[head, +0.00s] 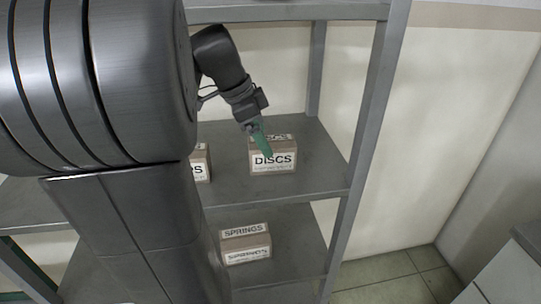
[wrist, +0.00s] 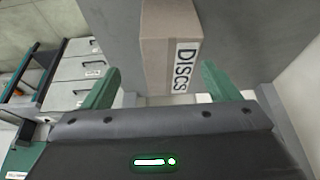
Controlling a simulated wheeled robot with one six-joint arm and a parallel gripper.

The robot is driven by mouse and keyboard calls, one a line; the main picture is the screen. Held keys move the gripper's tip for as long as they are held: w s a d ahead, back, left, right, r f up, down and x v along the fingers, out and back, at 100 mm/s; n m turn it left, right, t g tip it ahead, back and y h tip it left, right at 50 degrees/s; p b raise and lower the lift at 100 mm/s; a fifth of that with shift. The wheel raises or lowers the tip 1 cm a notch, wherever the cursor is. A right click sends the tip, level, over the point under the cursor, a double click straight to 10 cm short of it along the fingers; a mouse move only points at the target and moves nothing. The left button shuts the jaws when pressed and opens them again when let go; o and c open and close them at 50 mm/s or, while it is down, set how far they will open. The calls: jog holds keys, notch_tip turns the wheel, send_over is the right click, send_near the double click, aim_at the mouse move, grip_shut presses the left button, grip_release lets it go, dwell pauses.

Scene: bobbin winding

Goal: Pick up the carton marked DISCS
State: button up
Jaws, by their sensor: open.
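The carton marked DISCS (head: 273,160) is a small brown box with a white label. It stands on the middle grey shelf (head: 318,178) towards the right in the head view. My gripper (head: 264,150) is at the carton, and its green fingertip overlaps the front of it in the picture. In the wrist view the carton (wrist: 170,48) is ahead of my gripper (wrist: 155,85), between the lines of the two spread green fingers. The fingers are open and I see no contact with the carton. Part of the carton is cut off by the frame top.
A carton with a label ending in S (head: 200,164) stands left of the DISCS carton, partly hidden by my arm. A SPRINGS carton (head: 246,243) is on the shelf below. The rack's right post (head: 366,120) is nearby. Shelf surface right of the DISCS carton is clear.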

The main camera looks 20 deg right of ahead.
jog(key=shift+s+d+f, duration=0.1)
jog(key=shift+d+f, duration=0.2)
jog(key=shift+f, duration=0.15)
jog(key=x, duration=0.4)
jog(key=p+x, duration=0.1)
jog(key=x, duration=0.1)
jog(key=shift+w+d+f, duration=0.2)
jog(key=shift+w, duration=0.15)
jog(key=c, duration=1.1)
